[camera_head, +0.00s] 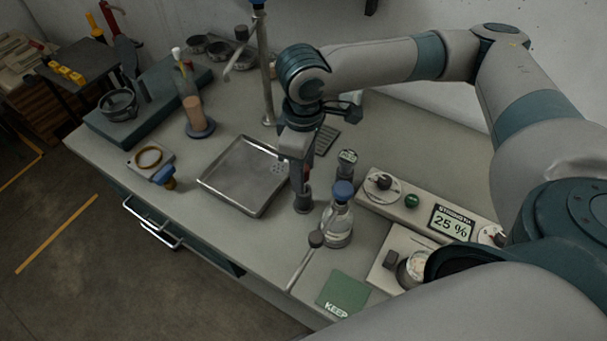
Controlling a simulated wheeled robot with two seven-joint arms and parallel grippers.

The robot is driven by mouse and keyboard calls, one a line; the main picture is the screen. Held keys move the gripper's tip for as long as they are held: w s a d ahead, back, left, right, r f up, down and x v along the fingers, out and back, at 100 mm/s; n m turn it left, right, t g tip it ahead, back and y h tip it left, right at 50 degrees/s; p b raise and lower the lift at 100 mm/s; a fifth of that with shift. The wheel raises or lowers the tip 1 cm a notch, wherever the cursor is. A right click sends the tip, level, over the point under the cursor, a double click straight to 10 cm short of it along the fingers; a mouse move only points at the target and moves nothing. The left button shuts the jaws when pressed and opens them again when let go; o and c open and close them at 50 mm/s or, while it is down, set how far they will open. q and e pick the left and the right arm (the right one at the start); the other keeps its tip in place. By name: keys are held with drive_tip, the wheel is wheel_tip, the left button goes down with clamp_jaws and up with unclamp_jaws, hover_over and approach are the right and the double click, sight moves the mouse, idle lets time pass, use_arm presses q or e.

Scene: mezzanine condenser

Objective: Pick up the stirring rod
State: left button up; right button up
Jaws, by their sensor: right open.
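A thin pale rod (300,270) with a dark round knob at its upper end lies near the table's front edge; it looks like the stirring rod. It is just left of a clear bottle with a blue cap (338,222). My right gripper (301,188) points down beside the metal tray, behind and above the rod and apart from it. It is open, though its finger gap is hard to make out. My left gripper is out of view.
A shallow metal tray (232,199) lies left of my right gripper. A control panel reading 25 % (452,223) and a green card (342,294) are to the right and front. A metal stand (266,80) rises behind. The front-left table strip is fairly clear.

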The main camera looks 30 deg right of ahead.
drive_tip(key=shift+c, duration=0.7)
clamp_jaws()
drive_tip(key=shift+r, duration=0.1)
wheel_tip(320, 180, up, 9)
drive_tip(key=shift+r+b, duration=0.1)
drive_tip(key=shift+b, duration=0.85)
drive_tip(key=shift+r, duration=0.35)
